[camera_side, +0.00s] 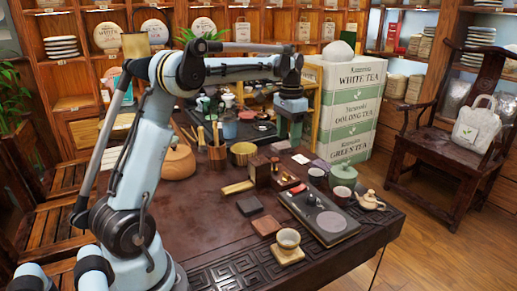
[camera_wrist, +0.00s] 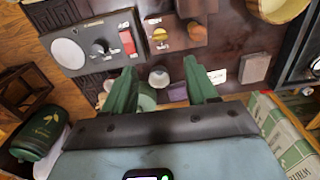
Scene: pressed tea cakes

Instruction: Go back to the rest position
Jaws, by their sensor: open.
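My gripper (camera_side: 289,138) hangs above the far right part of the dark table (camera_side: 205,242), pointing down. In the wrist view its two green fingers (camera_wrist: 162,82) are spread apart with nothing held between them.
A tall tea carton (camera_side: 348,110) stands close on the right, with a chair (camera_side: 445,150) beyond.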

